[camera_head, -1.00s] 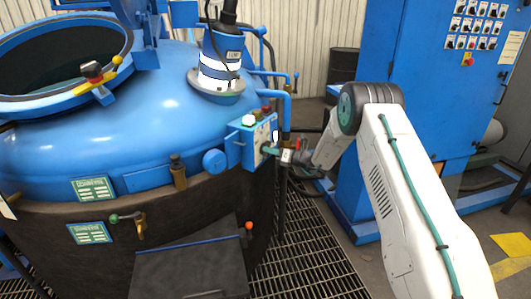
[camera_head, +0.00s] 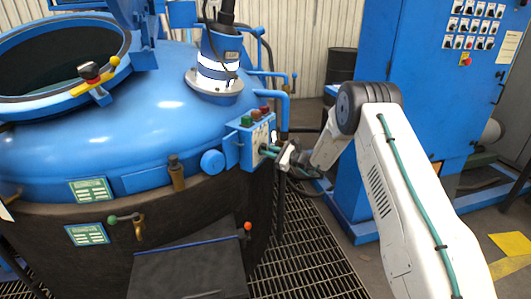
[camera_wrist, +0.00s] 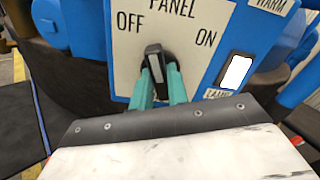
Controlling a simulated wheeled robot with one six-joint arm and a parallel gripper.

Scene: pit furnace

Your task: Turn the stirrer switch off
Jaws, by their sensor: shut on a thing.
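The black stirrer switch knob (camera_wrist: 153,62) is on a white panel (camera_wrist: 125,40) between the printed words OFF on the left and ON on the right. Its pale stripe points nearly straight up, leaning slightly to the OFF side. My gripper (camera_wrist: 160,88) is shut on the knob, with a teal finger on either side of it. In the head view, my gripper (camera_head: 267,150) reaches the blue control box (camera_head: 232,150) on the vessel's side, and the knob is too small to make out. The green lamp (camera_head: 246,121) on the box looks dull.
A white lit rectangle (camera_wrist: 236,72) labelled LAMP sits to the right of the knob. The blue vessel (camera_head: 110,130) fills the left. A blue pipe (camera_head: 284,112) stands close to the box. A blue cabinet (camera_head: 415,90) is behind my arm. Grating (camera_head: 305,250) covers the floor below.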

